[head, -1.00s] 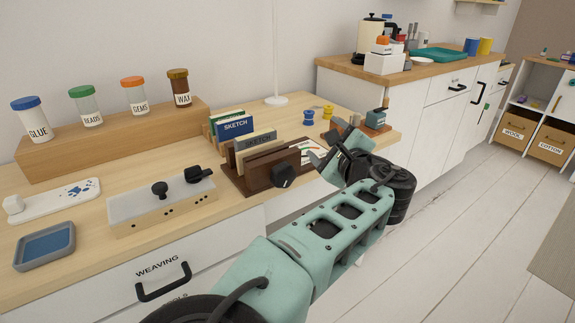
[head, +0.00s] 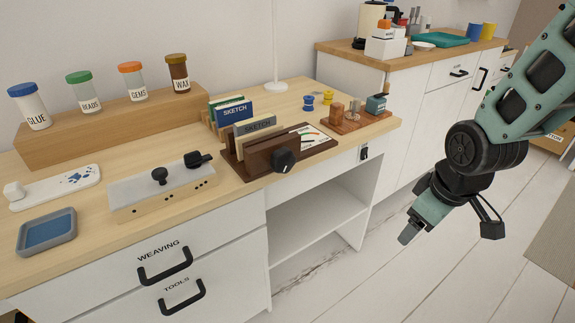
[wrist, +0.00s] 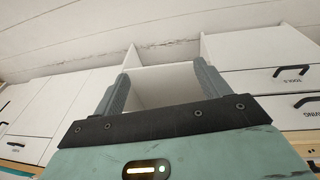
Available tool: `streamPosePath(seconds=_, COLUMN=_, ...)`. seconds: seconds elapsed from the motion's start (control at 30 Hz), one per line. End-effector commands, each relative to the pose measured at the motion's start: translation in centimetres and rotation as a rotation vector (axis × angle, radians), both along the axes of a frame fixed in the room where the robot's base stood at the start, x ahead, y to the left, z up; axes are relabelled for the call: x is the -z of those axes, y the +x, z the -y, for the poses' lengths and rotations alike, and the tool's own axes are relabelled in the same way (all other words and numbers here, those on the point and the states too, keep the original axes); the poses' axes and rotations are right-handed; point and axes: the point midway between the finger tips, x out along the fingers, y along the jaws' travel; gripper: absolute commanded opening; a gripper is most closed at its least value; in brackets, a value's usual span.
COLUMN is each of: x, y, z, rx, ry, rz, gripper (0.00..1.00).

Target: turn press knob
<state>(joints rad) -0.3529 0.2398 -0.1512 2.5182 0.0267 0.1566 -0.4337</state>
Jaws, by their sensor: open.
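The press (head: 262,157) is a dark brown wooden block near the front edge of the desk. Its black round press knob (head: 285,160) sits on the front face, and a white card with coloured marks (head: 312,138) lies beside it on the right. My gripper (head: 448,236) is open and empty, in front of the desk to the right, well apart from the knob and lower than the desktop. In the wrist view my two grey fingers (wrist: 160,70) stand apart with nothing between them. The knob does not show in the wrist view.
A wooden block with small tools (head: 350,122) stands right of the press, and a grey box with black levers (head: 163,188) left of it. Below the desk are an open shelf space (head: 315,215) and white drawers (head: 150,262). The floor before the desk is clear.

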Motion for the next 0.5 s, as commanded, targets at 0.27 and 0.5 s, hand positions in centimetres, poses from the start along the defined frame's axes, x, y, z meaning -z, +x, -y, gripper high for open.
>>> streamPosePath(seconds=0.27, x=-3.2, y=-4.3, z=-4.8, rx=0.160, ry=0.097, rz=-0.082, gripper=0.75)
streamPosePath(seconds=0.5, x=-3.1, y=-6.7, z=-8.5, rx=0.245, ry=0.134, rz=-0.129, gripper=0.75)
